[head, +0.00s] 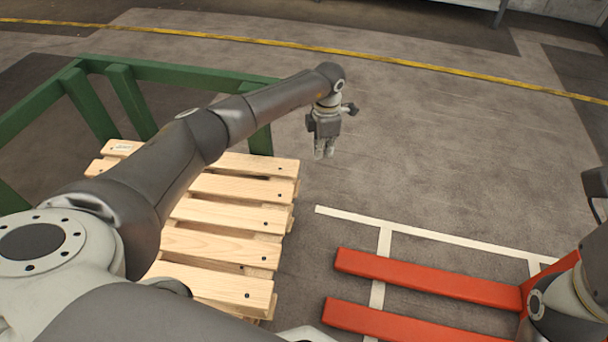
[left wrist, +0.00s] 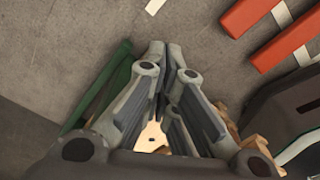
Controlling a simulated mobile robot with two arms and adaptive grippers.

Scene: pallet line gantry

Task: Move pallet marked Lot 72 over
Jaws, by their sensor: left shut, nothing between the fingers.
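A pale wooden pallet (head: 222,240) lies on the floor, left of centre in the head view, partly hidden behind my left arm. A small pale label (head: 122,148) shows on its far left slat, too small to read. My left gripper (head: 324,154) hangs pointing down over bare floor, beyond and right of the pallet's far right corner. It is shut and empty, apart from the pallet. In the left wrist view the fingers (left wrist: 168,55) are together, and a bit of pale wood shows low down between the finger links. My right gripper is not in view.
A green frame (head: 170,74) stands around the pallet's far and left sides. Red forks (head: 430,277) lie right of the pallet, over white floor lines (head: 430,233). A dark handle-like part (head: 596,182) is at the right edge. Floor beyond is clear up to a yellow line (head: 330,51).

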